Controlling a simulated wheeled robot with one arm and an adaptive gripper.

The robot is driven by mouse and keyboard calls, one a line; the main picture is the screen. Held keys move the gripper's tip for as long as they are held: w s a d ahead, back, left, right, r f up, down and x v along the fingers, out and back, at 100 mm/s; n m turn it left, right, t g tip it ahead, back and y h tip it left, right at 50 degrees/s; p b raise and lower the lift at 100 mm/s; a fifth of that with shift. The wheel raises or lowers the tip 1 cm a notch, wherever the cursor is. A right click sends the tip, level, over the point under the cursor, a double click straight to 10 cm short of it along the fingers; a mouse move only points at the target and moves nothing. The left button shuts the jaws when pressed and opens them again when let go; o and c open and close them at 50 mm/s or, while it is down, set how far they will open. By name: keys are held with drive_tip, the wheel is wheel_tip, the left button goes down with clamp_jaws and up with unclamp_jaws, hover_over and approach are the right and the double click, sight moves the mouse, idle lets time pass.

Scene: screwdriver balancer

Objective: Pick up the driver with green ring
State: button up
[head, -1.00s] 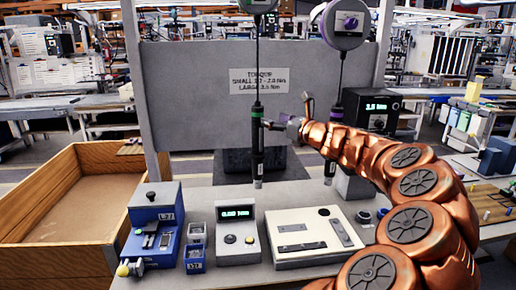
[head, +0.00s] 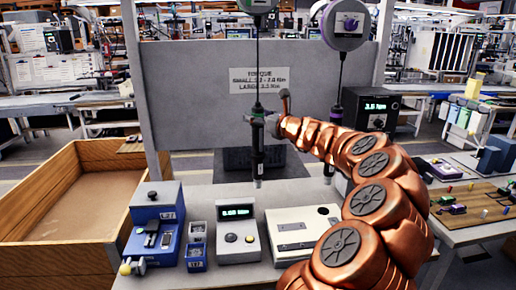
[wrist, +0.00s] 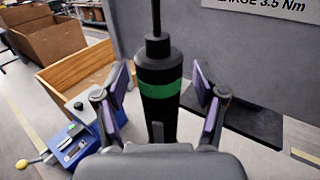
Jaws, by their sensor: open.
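The driver with the green ring (head: 257,150) hangs upright from a cable below a round balancer with a green mark (head: 258,5). My gripper (head: 262,121) is at the upper part of this driver in the head view. In the wrist view the black driver body (wrist: 158,75) with its green band stands between the two open fingers of my gripper (wrist: 160,100). A gap shows on each side, so the pads do not press on it. A second driver, with a purple ring (head: 334,120), hangs to the right, partly hidden by my arm.
A grey panel with a torque sign (head: 260,80) stands behind the drivers. Below are a blue device (head: 155,225), a meter (head: 236,235) and a white fixture plate (head: 295,230) on the bench. A wooden crate (head: 60,250) stands at left; a black display box (head: 370,108) is at right.

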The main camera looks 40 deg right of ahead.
clamp_jaws()
idle(0.4)
